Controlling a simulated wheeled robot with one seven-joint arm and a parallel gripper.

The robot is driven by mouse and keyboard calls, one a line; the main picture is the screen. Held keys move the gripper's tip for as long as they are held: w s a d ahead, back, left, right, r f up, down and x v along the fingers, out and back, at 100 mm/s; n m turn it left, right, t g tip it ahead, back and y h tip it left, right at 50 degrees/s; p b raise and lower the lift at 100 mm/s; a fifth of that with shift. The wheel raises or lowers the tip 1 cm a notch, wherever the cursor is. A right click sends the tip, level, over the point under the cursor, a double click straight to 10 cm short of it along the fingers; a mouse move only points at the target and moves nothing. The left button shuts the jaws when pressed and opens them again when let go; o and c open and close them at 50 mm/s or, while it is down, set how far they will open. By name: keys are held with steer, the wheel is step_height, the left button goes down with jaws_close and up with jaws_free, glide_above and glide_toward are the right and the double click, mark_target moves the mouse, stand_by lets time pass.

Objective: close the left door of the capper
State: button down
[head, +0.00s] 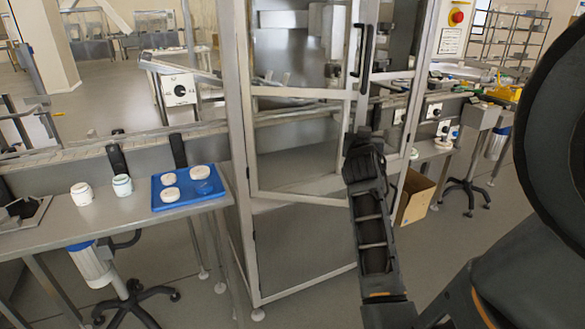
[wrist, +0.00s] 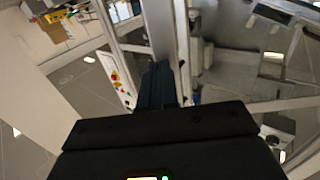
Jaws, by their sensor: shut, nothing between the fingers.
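The capper (head: 236,130) is a tall metal-framed cabinet with clear panels in the middle of the head view. Its left door (head: 300,92) has a thin metal frame and looks partly swung out, its lower edge sloping away from the cabinet frame. A long black vertical handle (head: 367,55) shows by the door's right edge. My gripper (head: 361,138) is shut and empty, just below the handle and close to the door's right edge. In the wrist view my gripper (wrist: 158,82) points along a metal upright (wrist: 162,35); I cannot tell whether they touch.
At left, a metal table (head: 120,222) holds white jars (head: 82,193) and a blue tray (head: 187,186) with white lids. A cardboard box (head: 415,196) and a stool (head: 466,185) stand right of the capper. A red emergency button (head: 457,16) is at upper right.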

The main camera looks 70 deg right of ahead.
steer(key=w+d+b, duration=0.2)
steer(key=w+d, duration=0.2)
steer(key=d, duration=1.2)
steer(key=shift+w+d, duration=0.2)
steer(key=shift+d, duration=0.1)
